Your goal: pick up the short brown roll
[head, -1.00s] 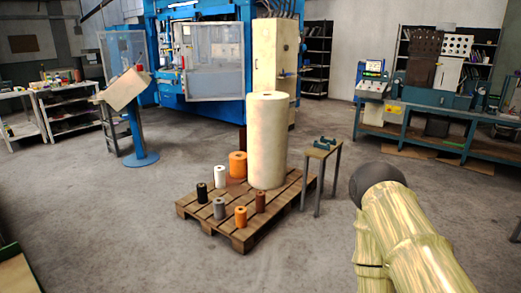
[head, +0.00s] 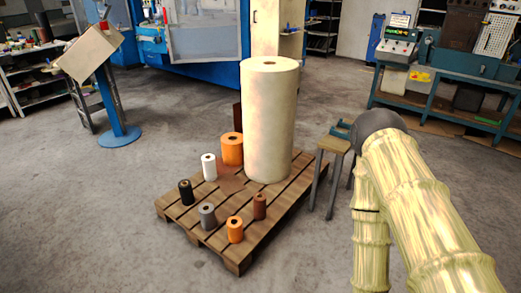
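The short brown roll (head: 260,206) stands upright on the wooden pallet (head: 238,256), near its right front edge. It is just in front of the big cream roll (head: 268,125) and behind and right of a small orange roll (head: 235,230). A taller dark brown roll (head: 237,117) shows at the back, partly hidden by the cream roll and a wider orange roll (head: 232,149). My arm is at the right of the view, but my gripper does not show.
A grey roll (head: 207,217), a black roll (head: 186,193) and a white roll (head: 209,168) also stand on the pallet. A small table (head: 335,146) is close to its right side, beside my arm. The floor (head: 100,220) at the front left is clear.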

